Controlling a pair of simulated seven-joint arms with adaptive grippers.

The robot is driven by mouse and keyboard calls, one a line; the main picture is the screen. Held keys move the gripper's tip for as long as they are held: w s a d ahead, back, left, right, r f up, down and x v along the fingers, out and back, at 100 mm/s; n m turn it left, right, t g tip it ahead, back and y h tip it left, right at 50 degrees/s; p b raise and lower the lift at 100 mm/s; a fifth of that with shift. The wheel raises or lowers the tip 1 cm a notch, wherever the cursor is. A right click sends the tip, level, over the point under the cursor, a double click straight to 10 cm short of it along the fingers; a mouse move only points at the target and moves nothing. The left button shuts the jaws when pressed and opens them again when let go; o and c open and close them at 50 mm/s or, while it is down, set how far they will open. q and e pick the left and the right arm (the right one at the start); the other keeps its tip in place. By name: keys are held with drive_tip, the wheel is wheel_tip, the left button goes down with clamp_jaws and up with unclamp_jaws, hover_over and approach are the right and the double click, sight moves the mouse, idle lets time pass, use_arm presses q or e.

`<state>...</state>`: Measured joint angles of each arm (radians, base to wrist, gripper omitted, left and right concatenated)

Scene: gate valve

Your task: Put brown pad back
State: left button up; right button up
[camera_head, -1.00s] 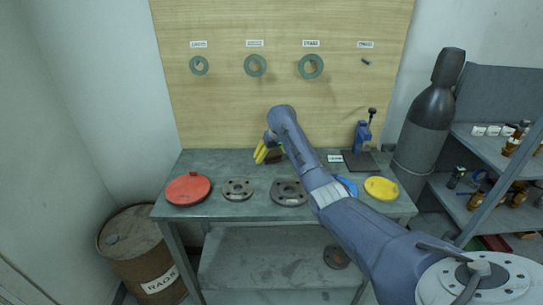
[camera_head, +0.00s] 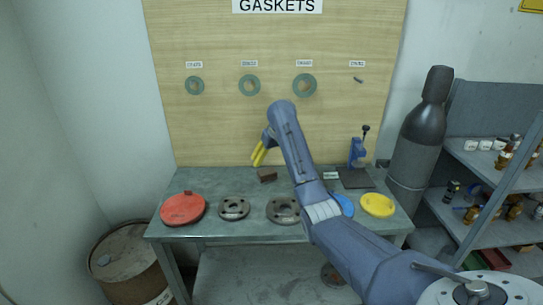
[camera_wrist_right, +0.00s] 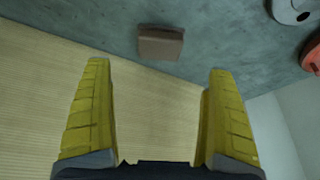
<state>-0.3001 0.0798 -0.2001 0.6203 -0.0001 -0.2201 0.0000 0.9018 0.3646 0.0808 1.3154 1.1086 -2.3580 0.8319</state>
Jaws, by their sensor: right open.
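The brown pad (camera_head: 267,176) is a small block lying on the workbench near the board's foot. My right gripper (camera_head: 258,157), with yellow fingers, is above it and slightly left in the head view. In the right wrist view the fingers of the gripper (camera_wrist_right: 157,75) are spread wide with nothing between them. The pad (camera_wrist_right: 160,43) lies beyond the fingertips there, apart from them, on the grey bench top. My left gripper is not in view.
The workbench (camera_head: 230,180) carries a red disc (camera_head: 183,209), grey flanges (camera_head: 234,208), a blue disc, a yellow disc (camera_head: 377,206) and a blue press (camera_head: 358,153). Green gaskets (camera_head: 249,85) hang on the wooden board (camera_head: 225,130). A gas cylinder (camera_head: 420,130) stands right.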

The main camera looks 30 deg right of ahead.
drive_tip(key=shift+v, duration=0.9)
